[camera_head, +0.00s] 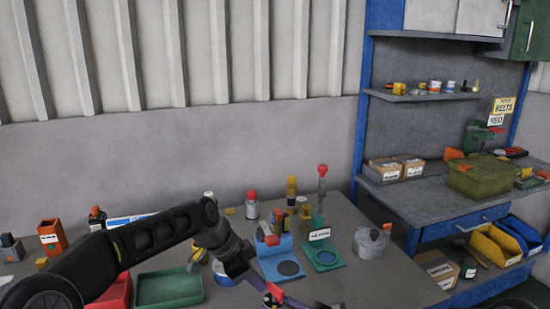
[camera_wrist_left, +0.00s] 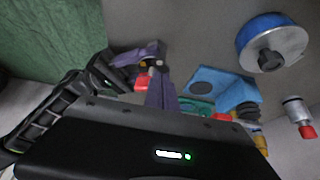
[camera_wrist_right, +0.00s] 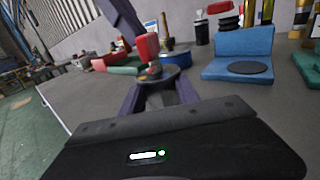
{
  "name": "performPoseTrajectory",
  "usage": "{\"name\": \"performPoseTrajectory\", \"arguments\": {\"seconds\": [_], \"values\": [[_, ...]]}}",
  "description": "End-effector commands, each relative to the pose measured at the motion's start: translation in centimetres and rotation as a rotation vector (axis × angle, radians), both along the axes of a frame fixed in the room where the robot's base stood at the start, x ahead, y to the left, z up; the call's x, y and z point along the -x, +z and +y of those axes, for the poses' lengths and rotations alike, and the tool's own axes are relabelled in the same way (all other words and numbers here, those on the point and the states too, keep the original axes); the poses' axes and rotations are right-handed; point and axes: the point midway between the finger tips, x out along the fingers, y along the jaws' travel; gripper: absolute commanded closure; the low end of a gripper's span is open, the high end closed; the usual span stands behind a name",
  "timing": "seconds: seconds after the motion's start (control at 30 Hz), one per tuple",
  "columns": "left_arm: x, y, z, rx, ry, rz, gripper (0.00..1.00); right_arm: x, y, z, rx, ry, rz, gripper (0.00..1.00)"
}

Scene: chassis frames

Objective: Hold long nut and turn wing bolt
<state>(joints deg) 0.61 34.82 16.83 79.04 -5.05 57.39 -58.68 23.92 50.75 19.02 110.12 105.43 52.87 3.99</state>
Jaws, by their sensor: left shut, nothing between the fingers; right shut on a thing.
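My left gripper (camera_head: 262,284) reaches down from the left to the table's front; its purple fingers (camera_wrist_left: 162,92) are shut with nothing between them. A red block-like piece, which looks like the wing bolt's head (camera_wrist_right: 147,48), is at the left fingertips and also shows in the left wrist view (camera_wrist_left: 145,83). My right gripper (camera_wrist_right: 157,90) is shut on a dark piece, apparently the long nut (camera_wrist_right: 158,77), just below the red piece. I cannot tell whether the bolt is threaded into the nut. The right gripper is mostly out of the head view.
A blue stand (camera_head: 272,256) with a round dark pad and a green stand (camera_head: 321,258) are just beyond the grippers. A green tray (camera_head: 168,289) and red tray (camera_head: 116,294) lie left. The front right table is clear.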

Motion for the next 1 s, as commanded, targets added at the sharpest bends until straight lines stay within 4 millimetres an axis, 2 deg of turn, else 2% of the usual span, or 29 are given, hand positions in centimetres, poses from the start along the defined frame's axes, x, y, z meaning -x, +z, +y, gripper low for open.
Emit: {"name": "performPoseTrajectory", "arguments": {"seconds": [0.77,1.0], "values": [[0.0,0.1,0.8,0.0,0.0,0.0,1.0,0.0,0.0,0.0,0.0,0.0,0.0,1.0],[0.0,2.1,0.8,0.001,0.0,-0.003,1.0,0.0,0.0,0.0,0.0,0.0,0.0,1.0]]}}
